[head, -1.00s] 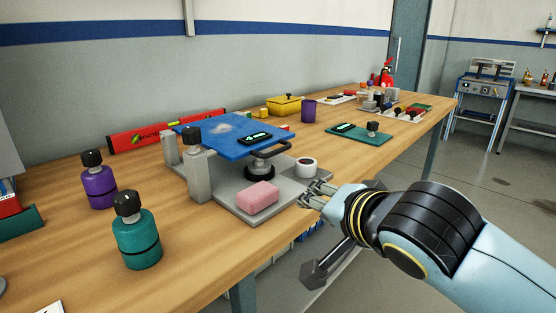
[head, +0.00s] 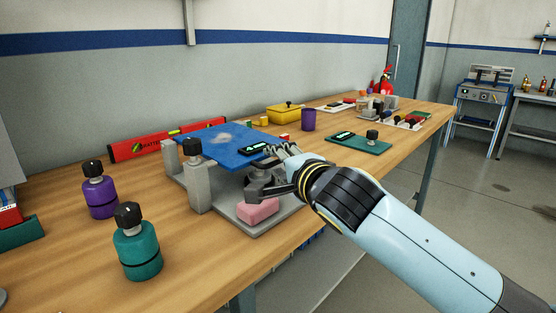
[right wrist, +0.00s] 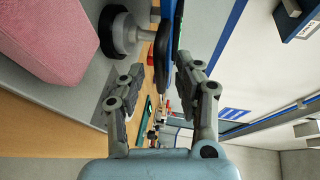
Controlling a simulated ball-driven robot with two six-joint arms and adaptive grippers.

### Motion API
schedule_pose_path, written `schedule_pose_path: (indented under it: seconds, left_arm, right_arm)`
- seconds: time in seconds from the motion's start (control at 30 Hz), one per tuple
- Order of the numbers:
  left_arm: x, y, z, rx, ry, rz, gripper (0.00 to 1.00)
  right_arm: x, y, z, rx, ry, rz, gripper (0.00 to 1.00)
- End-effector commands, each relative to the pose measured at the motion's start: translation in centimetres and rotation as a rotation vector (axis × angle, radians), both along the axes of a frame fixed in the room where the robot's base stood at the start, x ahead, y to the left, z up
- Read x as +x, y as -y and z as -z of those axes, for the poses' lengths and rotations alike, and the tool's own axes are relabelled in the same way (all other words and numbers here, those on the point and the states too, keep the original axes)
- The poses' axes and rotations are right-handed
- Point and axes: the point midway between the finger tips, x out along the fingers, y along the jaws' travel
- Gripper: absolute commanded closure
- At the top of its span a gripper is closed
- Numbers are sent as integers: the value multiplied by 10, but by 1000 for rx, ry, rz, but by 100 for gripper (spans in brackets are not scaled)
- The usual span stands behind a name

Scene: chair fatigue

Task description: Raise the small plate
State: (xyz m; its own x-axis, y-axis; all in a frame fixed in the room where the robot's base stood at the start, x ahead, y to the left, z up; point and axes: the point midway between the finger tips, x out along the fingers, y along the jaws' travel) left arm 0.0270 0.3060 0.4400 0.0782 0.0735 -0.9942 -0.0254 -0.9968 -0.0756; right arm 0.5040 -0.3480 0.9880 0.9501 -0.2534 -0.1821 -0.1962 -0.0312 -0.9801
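The small plate looks to be the blue plate (head: 215,143), lying about level on a grey fixture (head: 203,185), with a small display (head: 255,149) near its front right corner. My right gripper (head: 272,170) is at that corner, one finger high and one low. In the right wrist view my right gripper (right wrist: 160,75) is open, its fingers well apart. The plate's dark handle (right wrist: 166,50) lies between or just beyond the fingertips; contact cannot be told. A black round foot (right wrist: 120,30) stands beside it. My left gripper is out of view.
A pink block (head: 257,211) lies on the fixture's base below my right gripper. Purple (head: 100,192) and teal (head: 137,245) bottles stand at the left. A red level (head: 140,150) lies behind. A green board (head: 358,143) lies to the right.

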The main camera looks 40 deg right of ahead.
Motion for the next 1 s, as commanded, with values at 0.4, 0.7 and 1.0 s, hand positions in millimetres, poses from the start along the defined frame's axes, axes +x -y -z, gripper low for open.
schedule_pose_path:
  seconds: [0.4, 0.7, 1.0]
  left_arm:
    - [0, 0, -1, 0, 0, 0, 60]
    - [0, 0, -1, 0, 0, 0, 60]
    - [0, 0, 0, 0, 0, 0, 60]
  right_arm:
    - [11, 3, 2, -1, -1, 0, 67]
    - [11, 3, 4, 0, -3, 0, 100]
    - [10, 4, 7, 1, -12, 3, 100]
